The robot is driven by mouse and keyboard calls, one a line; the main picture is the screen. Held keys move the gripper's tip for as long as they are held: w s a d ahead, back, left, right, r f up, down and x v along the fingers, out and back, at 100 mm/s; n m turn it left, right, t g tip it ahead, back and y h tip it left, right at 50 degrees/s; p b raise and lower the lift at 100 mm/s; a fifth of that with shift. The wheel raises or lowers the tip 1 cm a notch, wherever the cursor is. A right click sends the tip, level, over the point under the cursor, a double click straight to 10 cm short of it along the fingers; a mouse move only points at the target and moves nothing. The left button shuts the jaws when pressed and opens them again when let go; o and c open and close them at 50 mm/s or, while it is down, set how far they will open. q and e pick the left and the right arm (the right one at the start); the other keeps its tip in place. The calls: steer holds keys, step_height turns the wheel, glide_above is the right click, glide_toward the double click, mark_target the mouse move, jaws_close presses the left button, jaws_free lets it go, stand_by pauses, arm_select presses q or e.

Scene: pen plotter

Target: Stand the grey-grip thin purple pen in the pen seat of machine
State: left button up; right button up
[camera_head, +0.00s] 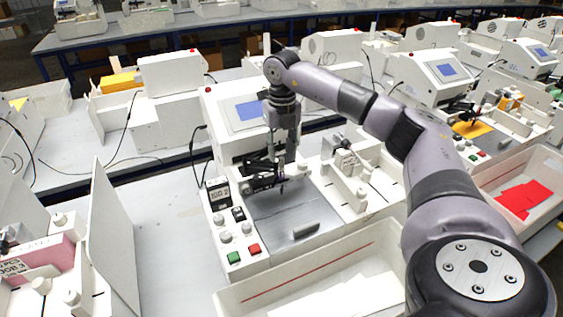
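My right gripper (283,152) points down over the plotter machine, near its dark pen carriage (262,181). A thin upright pen (281,174) with a bit of purple shows right below the fingertips, its dark lower end above the grey plate (293,213). The pen's grip and the pen seat are too small and too covered by the gripper and carriage to make out. I cannot tell whether the fingers are closed on the pen or whether it sits in the seat. My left gripper is not in view.
The machine has a blue screen (249,110), a green button (233,257) and a red button (254,249). A white bin (237,300) with paper stands in front. A white upright panel (115,240) is at the left. Free table lies between panel and machine.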

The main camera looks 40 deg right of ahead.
step_height(320, 180, up, 7)
steer(key=shift+f, duration=0.1)
steer(key=shift+f, duration=0.1)
stand_by(0.6)
